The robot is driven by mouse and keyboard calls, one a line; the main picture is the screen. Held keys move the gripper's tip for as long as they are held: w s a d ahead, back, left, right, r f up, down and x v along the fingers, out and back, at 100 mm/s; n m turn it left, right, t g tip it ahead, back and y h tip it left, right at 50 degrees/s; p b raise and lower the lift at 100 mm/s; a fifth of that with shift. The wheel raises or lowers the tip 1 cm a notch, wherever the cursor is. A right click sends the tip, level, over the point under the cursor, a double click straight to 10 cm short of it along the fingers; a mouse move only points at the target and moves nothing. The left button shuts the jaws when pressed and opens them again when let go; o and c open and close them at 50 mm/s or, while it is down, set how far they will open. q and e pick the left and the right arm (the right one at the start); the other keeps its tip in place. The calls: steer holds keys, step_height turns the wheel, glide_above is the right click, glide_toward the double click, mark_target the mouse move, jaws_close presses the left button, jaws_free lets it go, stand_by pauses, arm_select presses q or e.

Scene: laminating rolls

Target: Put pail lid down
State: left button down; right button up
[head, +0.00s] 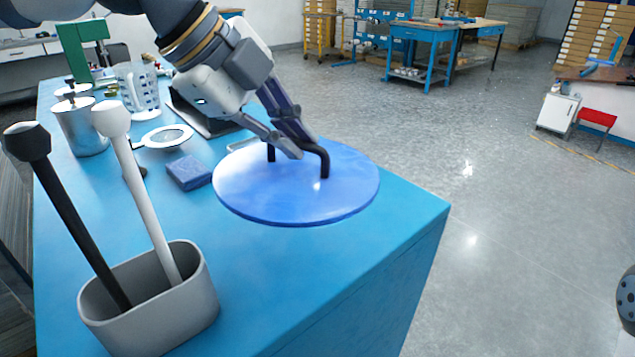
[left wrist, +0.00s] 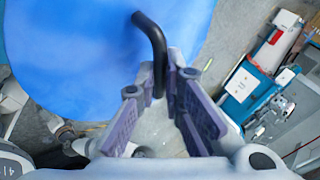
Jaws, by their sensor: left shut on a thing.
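The pail lid (head: 240,190) is a flat blue disc with a black bent handle (head: 324,160). It looks level over the right part of the blue table, by the far right edge. I cannot tell whether it touches the tabletop. My left gripper (head: 300,148) is shut on the handle from above. In the left wrist view, the fingers (left wrist: 160,95) close around the black handle (left wrist: 152,35), with the blue lid (left wrist: 75,60) behind. A silver pail-like can (head: 82,128) stands at the table's left side.
A grey holder (head: 150,310) with a black and a white rod stands at the table's near left. A blue block (head: 188,172) and a white ring-shaped dish (head: 167,137) lie left of the lid. The blue tabletop (head: 300,275) is clear in front of the lid.

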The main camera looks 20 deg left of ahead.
mark_target(325, 142)
arm_select(q)
steer(key=shift+w+a, duration=0.1)
steer(key=w+f, duration=0.1)
steer(key=w, duration=0.2)
steer(key=w+d+f+b, duration=0.1)
steer(key=w+f, duration=0.1)
steer(key=w, duration=0.1)
steer(key=w+d+f+b, duration=0.1)
steer(key=w+f, duration=0.1)
steer(key=w, duration=0.1)
steer(key=shift+w+d, duration=0.1)
steer(key=shift+w, duration=0.1)
steer(key=w+f, duration=0.1)
steer(key=f, duration=0.1)
steer(key=w+f+b, duration=0.1)
steer(key=f, duration=0.2)
steer(key=w+f, duration=0.2)
steer(key=f, duration=0.1)
steer(key=shift+w+d, duration=0.1)
steer(key=shift+d, duration=0.25)
steer(key=c, duration=1.7)
jaws_free()
steer(key=shift+r, duration=0.1)
arm_select(e)
steer(key=shift+g, duration=0.7)
steer(key=s+f, duration=0.3)
steer(key=f, duration=0.1)
steer(key=shift+s+a+f, duration=0.1)
steer(key=shift+s, duration=0.25)
